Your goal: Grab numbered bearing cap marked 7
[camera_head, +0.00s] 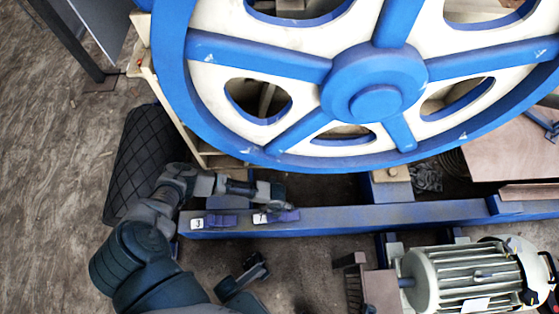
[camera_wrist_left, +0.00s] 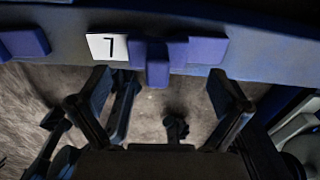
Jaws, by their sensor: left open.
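The bearing cap marked 7 (camera_head: 284,215) is a small purple-blue piece on the blue beam, beside a white label reading 7 (camera_head: 260,218). In the left wrist view the cap (camera_wrist_left: 158,62) has a stub pointing toward my gripper, and its label (camera_wrist_left: 107,47) is on its left. My left gripper (camera_head: 266,192) is just behind the cap in the head view. In the wrist view my left gripper (camera_wrist_left: 162,88) is open and empty, its fingers spread to either side of the cap's stub, with no grip. My right gripper (camera_head: 244,276) is low in the head view; its jaw state is unclear.
A cap marked 3 (camera_head: 222,221) sits to the left on the same blue beam (camera_head: 380,216). A large blue and white flywheel (camera_head: 375,80) stands close behind my left gripper. A grey motor (camera_head: 465,278) is at the lower right. Open floor (camera_head: 50,190) is at left.

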